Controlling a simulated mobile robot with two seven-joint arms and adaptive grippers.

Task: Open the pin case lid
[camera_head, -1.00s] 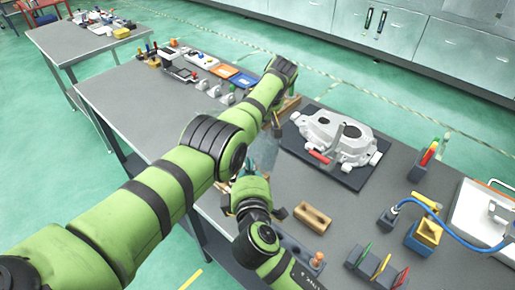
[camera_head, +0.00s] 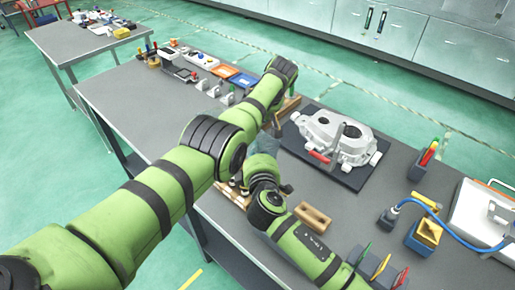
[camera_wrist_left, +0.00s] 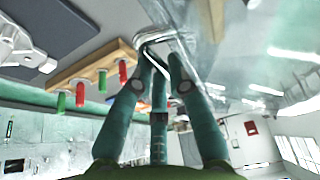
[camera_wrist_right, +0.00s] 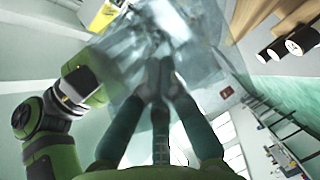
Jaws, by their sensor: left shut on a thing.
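The pin case is wooden and mostly hidden behind my arms in the head view, where its near end (camera_head: 236,194) shows. In the left wrist view its wooden edge (camera_wrist_left: 85,72) carries red and green pins. The clear lid (camera_head: 266,143) shows between my arms and seems tilted up; how far is unclear. My left gripper (camera_wrist_left: 158,55) is shut on the lid's bent metal handle (camera_wrist_left: 150,38). My right gripper (camera_wrist_right: 155,65) has its fingertips close together, seemingly empty, against or just beside the clear lid (camera_wrist_right: 125,50). The head view hides both sets of fingertips.
A grey casting (camera_head: 340,140) with a red-handled tool lies on a dark mat (camera_head: 345,180) right of the case. A wooden block (camera_head: 312,218) is near my right forearm. Blue and yellow holders (camera_head: 425,235) stand farther right. The table (camera_head: 140,105) is clear at left.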

